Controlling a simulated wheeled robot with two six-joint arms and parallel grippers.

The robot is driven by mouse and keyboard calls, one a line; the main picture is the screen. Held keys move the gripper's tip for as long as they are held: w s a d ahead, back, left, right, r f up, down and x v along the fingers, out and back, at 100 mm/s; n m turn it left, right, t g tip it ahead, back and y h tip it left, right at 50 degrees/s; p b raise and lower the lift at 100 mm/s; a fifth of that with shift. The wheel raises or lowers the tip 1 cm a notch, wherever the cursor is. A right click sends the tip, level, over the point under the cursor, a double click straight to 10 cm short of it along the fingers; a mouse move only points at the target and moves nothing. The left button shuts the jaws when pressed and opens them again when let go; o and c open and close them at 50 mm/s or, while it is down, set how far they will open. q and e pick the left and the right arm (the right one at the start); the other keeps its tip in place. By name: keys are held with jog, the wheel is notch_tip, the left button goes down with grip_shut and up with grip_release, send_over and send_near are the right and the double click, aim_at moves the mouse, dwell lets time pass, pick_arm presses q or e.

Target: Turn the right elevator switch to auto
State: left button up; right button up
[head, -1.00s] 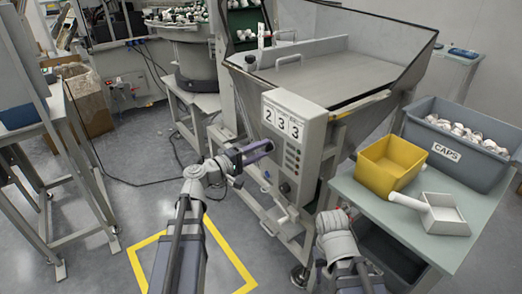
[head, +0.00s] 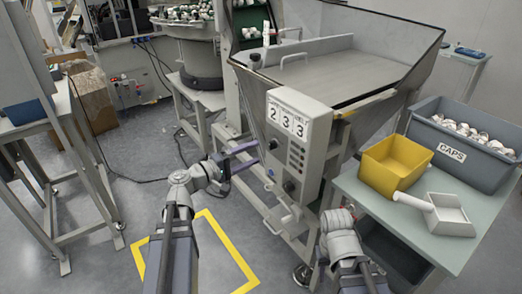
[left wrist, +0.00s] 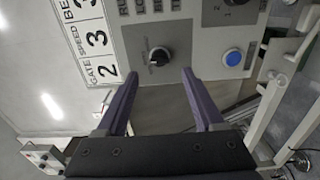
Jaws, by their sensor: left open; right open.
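The grey control box (head: 312,165) carries the number cards 2, 3, 3. In the left wrist view its face shows a black rotary knob (left wrist: 159,56) with a light pointer mark, a second dark knob (left wrist: 235,2) cut by the top edge on a darker plate, and a blue button (left wrist: 233,57). The lower knob also shows in the head view (head: 289,186). I cannot read the switch labels. My left gripper (head: 254,155) is open and empty, left of the box; in the left wrist view its fingers (left wrist: 160,74) lie just below the first knob, apparently touching nothing. My right gripper is not visible.
The steel hopper (head: 325,75) rises behind the box. On the right, a table (head: 350,184) bears a yellow bin (head: 395,165), a white scoop (head: 448,213) and a grey CAPS crate (head: 475,158). Yellow floor tape (head: 232,252) marks open floor in front.

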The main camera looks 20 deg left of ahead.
pick_arm(q)
jog(key=shift+v, duration=1.2)
jog(key=s+d+f+m+g+y, duration=0.1)
jog(key=s+d+f+m+g, duration=0.3)
jog(key=d+f, duration=0.4)
jog(key=s+d+f+m+g, duration=0.35)
jog(key=d+f+g, duration=0.25)
jog(key=d, duration=0.3)
jog(key=s+d+f+m+g+y, duration=0.2)
jog(key=s+f+m+g+y, duration=0.2)
jog(key=s+f+m+y, duration=0.5)
notch_tip(320, 180, up, 30)
jog(key=n+y+p, duration=0.2)
jog(key=p, duration=2.6)
jog(key=shift+s+a+f+p, duration=0.15)
jog(key=shift+s+a+p, duration=0.15)
jog(key=shift+s, duration=0.1)
